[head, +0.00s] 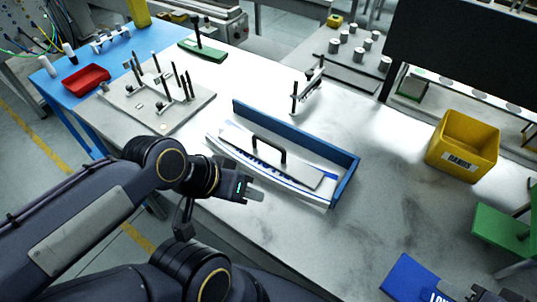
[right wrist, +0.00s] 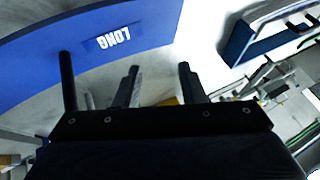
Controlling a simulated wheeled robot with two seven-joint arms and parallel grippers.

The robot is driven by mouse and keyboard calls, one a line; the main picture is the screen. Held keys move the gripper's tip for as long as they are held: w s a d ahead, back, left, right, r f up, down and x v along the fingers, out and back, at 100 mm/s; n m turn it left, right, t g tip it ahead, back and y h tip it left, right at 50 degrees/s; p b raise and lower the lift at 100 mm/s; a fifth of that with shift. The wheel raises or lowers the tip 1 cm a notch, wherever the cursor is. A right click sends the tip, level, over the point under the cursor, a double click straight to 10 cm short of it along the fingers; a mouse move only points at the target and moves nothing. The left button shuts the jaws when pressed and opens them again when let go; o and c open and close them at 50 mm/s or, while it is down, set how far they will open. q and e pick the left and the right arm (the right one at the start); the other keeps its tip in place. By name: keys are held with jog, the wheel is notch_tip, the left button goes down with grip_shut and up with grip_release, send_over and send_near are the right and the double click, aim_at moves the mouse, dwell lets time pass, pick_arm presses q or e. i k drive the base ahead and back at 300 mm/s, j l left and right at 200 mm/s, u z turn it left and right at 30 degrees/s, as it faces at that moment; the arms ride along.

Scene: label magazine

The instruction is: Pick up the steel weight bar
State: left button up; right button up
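The steel weight bar (head: 302,176) is a flat grey plate with a black arched handle (head: 268,147). It lies on white, blue-marked sheets in a magazine with a blue back wall (head: 290,128) and a blue right end, at the table's middle. My left gripper (head: 258,195) is just in front of the magazine, left of the bar's right end and apart from the handle. It is seen side-on, so its finger gap is hidden. In the right wrist view my right gripper (right wrist: 160,82) has its fingers apart with nothing between them. The magazine's blue wall (right wrist: 238,42) shows there too.
A blue piece marked LONG (head: 405,277) is at the front right; it is close in the right wrist view (right wrist: 120,38). A yellow bin (head: 462,148) and a green fixture (head: 503,228) stand at the right. A pegged plate (head: 150,108) is back left. The right-centre table is bare.

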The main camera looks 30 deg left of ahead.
aim_at(263, 149)
jog(key=j+z, duration=0.15)
jog(key=j, duration=0.25)
jog(key=k+j+z, duration=0.15)
jog(key=j, duration=0.3)
jog(key=j+z, duration=0.15)
jog(key=j, duration=0.25)
jog(key=k+j+z, duration=0.15)
jog(key=j, duration=0.25)
jog(key=k+j+z, duration=0.15)
jog(key=j, duration=0.25)
